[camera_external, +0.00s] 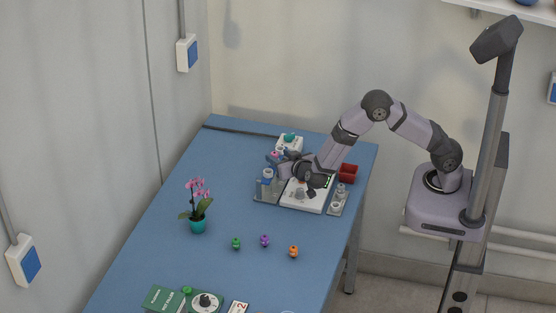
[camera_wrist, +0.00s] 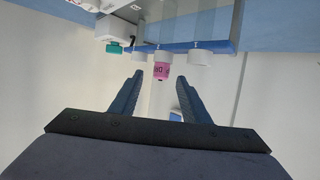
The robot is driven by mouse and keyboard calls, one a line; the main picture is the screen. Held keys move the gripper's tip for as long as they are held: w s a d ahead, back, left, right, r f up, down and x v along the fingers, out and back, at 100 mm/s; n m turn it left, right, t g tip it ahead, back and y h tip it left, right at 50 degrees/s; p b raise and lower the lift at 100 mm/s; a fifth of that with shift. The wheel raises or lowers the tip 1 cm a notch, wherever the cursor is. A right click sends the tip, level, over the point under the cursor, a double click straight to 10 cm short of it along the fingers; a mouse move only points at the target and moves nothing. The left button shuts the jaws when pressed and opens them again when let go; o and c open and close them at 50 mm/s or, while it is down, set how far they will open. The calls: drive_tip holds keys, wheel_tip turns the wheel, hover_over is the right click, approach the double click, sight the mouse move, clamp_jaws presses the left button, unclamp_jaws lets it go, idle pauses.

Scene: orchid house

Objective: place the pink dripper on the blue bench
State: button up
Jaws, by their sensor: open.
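The pink dripper (camera_wrist: 161,71) shows in the wrist view with dark lettering on its side, just beyond my fingertips and roughly centred between them. In the external view, a small pink spot (camera_external: 275,154) beside my gripper appears to be it. My gripper (camera_wrist: 160,82) is open, with nothing between its fingers. In the external view my gripper (camera_external: 284,170) is over the equipment at the far part of the blue bench (camera_external: 150,250). The wrist view looks upside down, with the bench's blue surface along the top.
White-capped clear vials (camera_wrist: 200,58) flank the dripper closely. A teal-topped white device (camera_external: 289,143), a white scale-like device (camera_external: 304,196) and a red box (camera_external: 347,173) stand nearby. A potted orchid (camera_external: 198,210) and small green, purple and orange items (camera_external: 293,251) stand nearer. Bench between is clear.

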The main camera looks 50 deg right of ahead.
sight(290, 154)
drive_tip(key=shift+p+x, duration=0.65)
drive_tip(key=shift+x, duration=1.45)
drive_tip(key=shift+a, duration=0.1)
clamp_jaws()
drive_tip(key=shift+r, duration=0.1)
wheel_tip(290, 154, up, 10)
drive_tip(key=shift+f+b, duration=0.1)
drive_tip(key=shift+b, duration=0.8)
